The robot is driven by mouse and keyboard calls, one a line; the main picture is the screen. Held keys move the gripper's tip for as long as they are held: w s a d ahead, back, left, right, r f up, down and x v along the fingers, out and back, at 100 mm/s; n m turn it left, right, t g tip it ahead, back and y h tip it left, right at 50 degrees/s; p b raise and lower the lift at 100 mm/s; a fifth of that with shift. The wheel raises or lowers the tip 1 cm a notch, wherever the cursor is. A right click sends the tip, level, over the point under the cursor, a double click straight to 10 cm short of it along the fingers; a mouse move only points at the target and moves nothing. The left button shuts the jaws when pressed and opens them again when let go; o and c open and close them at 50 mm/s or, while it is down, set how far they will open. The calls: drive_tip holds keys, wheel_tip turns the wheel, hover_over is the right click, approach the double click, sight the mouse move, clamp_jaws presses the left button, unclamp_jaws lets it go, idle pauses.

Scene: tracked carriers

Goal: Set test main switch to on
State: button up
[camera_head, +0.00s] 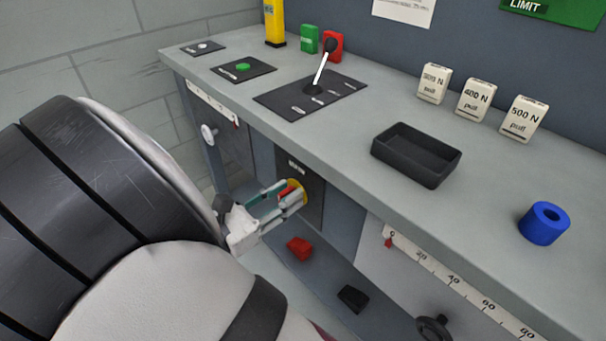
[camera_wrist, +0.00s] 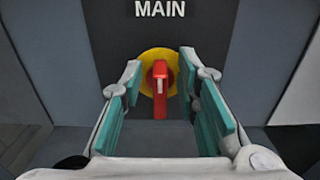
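The main switch is a red rotary handle (camera_wrist: 160,88) on a round yellow plate (camera_wrist: 148,62), under the word MAIN in the wrist view. Its handle stands vertical, pointing down. In the head view the yellow plate (camera_head: 302,187) shows on a dark panel on the front of the bench, with the red handle partly hidden by my fingers. My gripper (camera_wrist: 160,92) is open, with its teal-padded fingers on the left and right of the red handle and gaps on both sides. In the head view my gripper (camera_head: 280,198) reaches to the switch.
The bench top (camera_head: 300,130) overhangs the switch panel. On it are a lever (camera_head: 321,70), a black tray (camera_head: 416,155), a blue ring (camera_head: 544,223) and several weight blocks. A red block (camera_head: 300,248) and a black block (camera_head: 353,298) lie below. A ruler (camera_head: 455,280) runs along the front right.

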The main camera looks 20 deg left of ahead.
clamp_jaws()
drive_tip(key=shift+m, duration=0.3)
drive_tip(key=m, duration=0.3)
drive_tip(key=shift+s+d+f+m, duration=0.1)
drive_tip(key=shift+s+d+m, duration=0.1)
drive_tip(key=shift+m, duration=0.2)
drive_tip(key=m+b, duration=0.1)
drive_tip(key=m, duration=0.3)
drive_tip(key=m+b, duration=0.2)
drive_tip(key=m, duration=0.2)
drive_tip(key=f+m+b, duration=0.1)
drive_tip(key=m+b, duration=0.1)
drive_tip(key=m, duration=0.3)
drive_tip(key=shift+s+d+f, duration=0.1)
drive_tip(key=shift+s+d, duration=0.05)
drive_tip(key=shift+d, duration=0.15)
drive_tip(key=shift+m+b, duration=0.3)
drive_tip(key=shift+b, duration=0.1)
drive_tip(key=shift+o, duration=1.1)
unclamp_jaws()
